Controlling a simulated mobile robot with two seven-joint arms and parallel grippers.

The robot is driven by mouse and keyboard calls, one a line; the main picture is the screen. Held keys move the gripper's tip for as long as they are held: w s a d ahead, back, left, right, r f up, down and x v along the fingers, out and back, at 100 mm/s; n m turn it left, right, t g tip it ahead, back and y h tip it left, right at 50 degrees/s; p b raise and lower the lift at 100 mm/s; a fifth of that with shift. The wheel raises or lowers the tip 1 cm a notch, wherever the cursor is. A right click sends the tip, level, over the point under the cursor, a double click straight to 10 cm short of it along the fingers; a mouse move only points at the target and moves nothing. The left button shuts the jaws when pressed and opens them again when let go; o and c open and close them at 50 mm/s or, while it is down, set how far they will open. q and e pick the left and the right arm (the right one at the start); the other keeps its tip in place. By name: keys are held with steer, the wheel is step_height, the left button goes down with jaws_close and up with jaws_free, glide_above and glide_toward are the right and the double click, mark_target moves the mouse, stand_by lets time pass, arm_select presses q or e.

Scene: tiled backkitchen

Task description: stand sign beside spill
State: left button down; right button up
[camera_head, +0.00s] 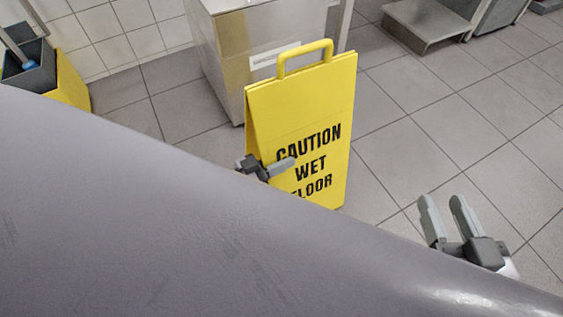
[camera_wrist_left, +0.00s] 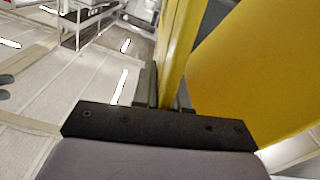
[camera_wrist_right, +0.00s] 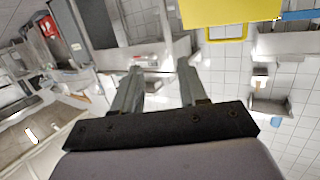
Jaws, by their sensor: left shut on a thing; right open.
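The yellow caution wet floor sign (camera_head: 310,110) is upright in the head view, with its handle at the top and its lower edge hidden behind my arm. My left gripper (camera_head: 280,166) is at the sign's left edge and is shut on it. In the left wrist view, a yellow panel edge (camera_wrist_left: 178,50) runs between the fingers, and another yellow panel (camera_wrist_left: 255,70) spreads to the right. My right gripper (camera_head: 445,205) is open and empty to the right of the sign; its spread fingers also show in the right wrist view (camera_wrist_right: 160,92). I see no spill on the visible floor.
A steel cabinet (camera_head: 222,60) stands just behind the sign. A yellow mop bucket (camera_head: 70,82) is at the far left. A low steel step (camera_head: 425,28) is at the back right. Tiled floor (camera_head: 470,110) lies clear on the right.

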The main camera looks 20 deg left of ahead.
arm_select(q)
steer(key=shift+w+r, duration=0.1)
steer(key=shift+r, duration=0.1)
steer(key=c, duration=1.5)
jaws_free()
steer(key=shift+f, duration=0.25)
steer(key=o, duration=0.4)
steer(key=shift+c, duration=0.2)
steer(key=shift+r, duration=0.1)
steer(key=p+v, duration=0.3)
steer(key=v, duration=0.9)
arm_select(e)
steer(key=shift+w+a+f+m+g+y, duration=0.15)
steer(key=shift+a+m+g, duration=0.1)
steer(key=shift+a+g, duration=0.15)
steer(key=shift+w+a+f+m+g+y, duration=0.15)
steer(key=shift+a+m+g, duration=0.15)
steer(key=shift+a, duration=0.15)
steer(key=shift+r, duration=0.25)
